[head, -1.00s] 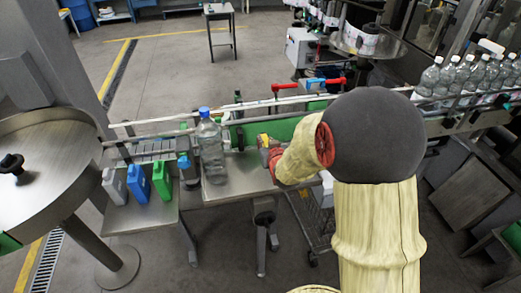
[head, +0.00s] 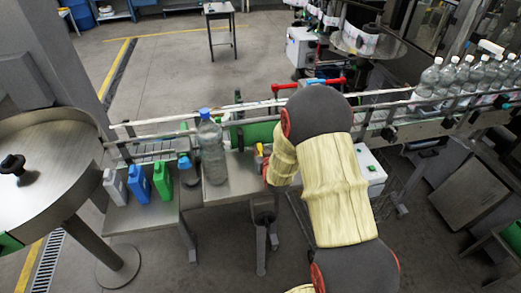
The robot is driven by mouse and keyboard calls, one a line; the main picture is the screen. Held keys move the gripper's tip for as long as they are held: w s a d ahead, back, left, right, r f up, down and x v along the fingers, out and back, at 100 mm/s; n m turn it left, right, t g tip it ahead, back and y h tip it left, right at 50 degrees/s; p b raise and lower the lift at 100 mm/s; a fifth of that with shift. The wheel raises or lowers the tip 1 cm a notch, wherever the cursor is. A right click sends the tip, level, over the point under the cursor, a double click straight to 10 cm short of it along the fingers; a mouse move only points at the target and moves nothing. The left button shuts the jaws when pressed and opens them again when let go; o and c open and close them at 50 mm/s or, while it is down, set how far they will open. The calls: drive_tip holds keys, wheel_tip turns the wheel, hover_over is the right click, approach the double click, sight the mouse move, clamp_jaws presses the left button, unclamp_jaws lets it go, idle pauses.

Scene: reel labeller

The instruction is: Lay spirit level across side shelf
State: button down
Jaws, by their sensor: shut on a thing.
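My gripper (head: 264,160) is mostly hidden by my own arm. Only a little of it shows, above the right part of a steel side shelf (head: 235,187). A small yellow piece (head: 260,149) shows at its tip. It looks like part of the spirit level held in the shut gripper, but it is too small to be sure. The rest of the level is hidden. The shelf stands in front of the conveyor, and a large clear bottle (head: 212,153) with a blue cap stands upright on its left part. I cannot tell whether the level touches the shelf.
White (head: 115,186), blue (head: 139,183) and green (head: 162,180) containers stand on a steel surface left of the large bottle. A round steel table (head: 50,165) is at far left. Several clear bottles (head: 447,78) line the conveyor at right. Bare shelf shows right of the large bottle.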

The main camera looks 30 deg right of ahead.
drive_tip(key=shift+r, duration=0.15)
drive_tip(key=shift+f+b, duration=0.4)
drive_tip(key=shift+b, duration=0.15)
drive_tip(key=shift+s+f+b, duration=0.1)
drive_tip(key=shift+f+b, duration=0.15)
drive_tip(key=shift+b, duration=0.1)
drive_tip(key=c, duration=1.8)
unclamp_jaws()
drive_tip(key=shift+f, duration=0.1)
drive_tip(key=shift+o, duration=0.6)
drive_tip(key=shift+s+a+f, duration=0.1)
drive_tip(key=shift+s, duration=0.05)
